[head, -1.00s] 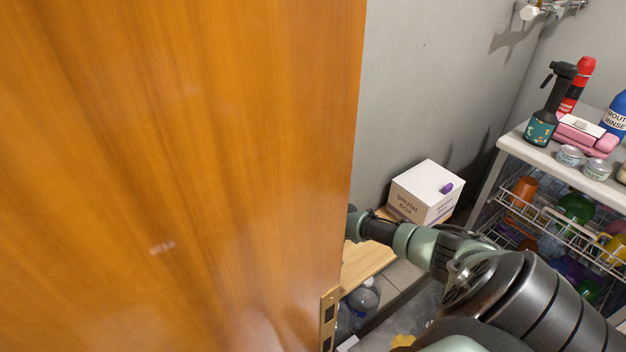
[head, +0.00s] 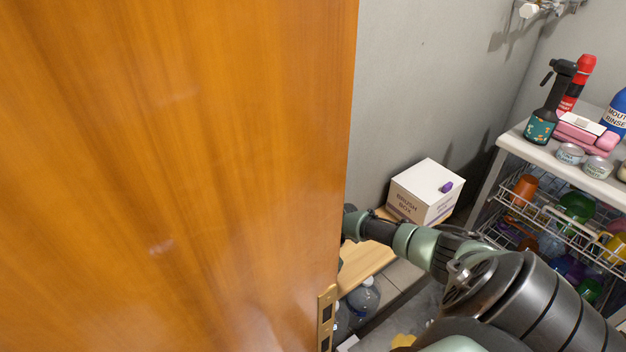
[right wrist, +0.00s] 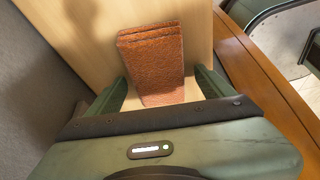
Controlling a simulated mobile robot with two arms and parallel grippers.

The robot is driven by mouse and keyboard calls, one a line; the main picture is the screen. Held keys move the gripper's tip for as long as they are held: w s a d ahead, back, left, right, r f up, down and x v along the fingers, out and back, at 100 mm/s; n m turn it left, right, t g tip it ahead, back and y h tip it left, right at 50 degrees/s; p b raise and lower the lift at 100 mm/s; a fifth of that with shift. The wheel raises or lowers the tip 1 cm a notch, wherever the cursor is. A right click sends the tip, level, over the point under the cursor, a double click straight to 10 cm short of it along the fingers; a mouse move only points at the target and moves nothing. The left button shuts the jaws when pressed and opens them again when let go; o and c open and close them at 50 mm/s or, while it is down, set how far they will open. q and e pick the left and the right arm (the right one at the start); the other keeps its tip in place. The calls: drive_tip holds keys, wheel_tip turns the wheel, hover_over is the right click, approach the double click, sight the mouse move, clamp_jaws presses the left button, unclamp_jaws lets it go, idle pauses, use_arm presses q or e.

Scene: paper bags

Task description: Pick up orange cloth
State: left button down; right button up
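The orange cloth (right wrist: 152,65) shows in the right wrist view as a folded, textured orange-brown piece on a light wooden surface. My right gripper (right wrist: 160,88) is open, with one green finger on each side of the cloth's lower part. I cannot tell whether the fingers touch it. In the head view the door hides the cloth and the right gripper; only my right arm shows, reaching behind the door edge. My left gripper is not in view.
A wooden door (head: 170,170) fills the left of the head view. A white brush box (head: 425,190) stands on a light wooden bench (head: 366,262), with water bottles (head: 362,298) below. A wire-basket shelf (head: 560,160) with bottles and tins stands right.

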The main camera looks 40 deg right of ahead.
drive_tip(key=shift+f, duration=0.2)
drive_tip(key=c, duration=1.1)
drive_tip(key=shift+c, duration=0.2)
drive_tip(key=shift+a+r+p, duration=0.1)
drive_tip(key=shift+r+p, duration=0.4)
drive_tip(key=shift+p, duration=0.05)
wheel_tip(320, 180, up, 8)
drive_tip(key=p, duration=0.6)
drive_tip(key=shift+s, duration=0.1)
drive_tip(key=shift+s+d+f, duration=0.5)
drive_tip(key=shift+s+d, duration=0.25)
drive_tip(key=shift+s, duration=0.1)
drive_tip(key=s+d+p, duration=0.2)
drive_tip(key=s+d, duration=0.9)
drive_tip(key=s, duration=0.2)
drive_tip(key=shift+s+p, duration=0.3)
drive_tip(key=shift+f, duration=0.1)
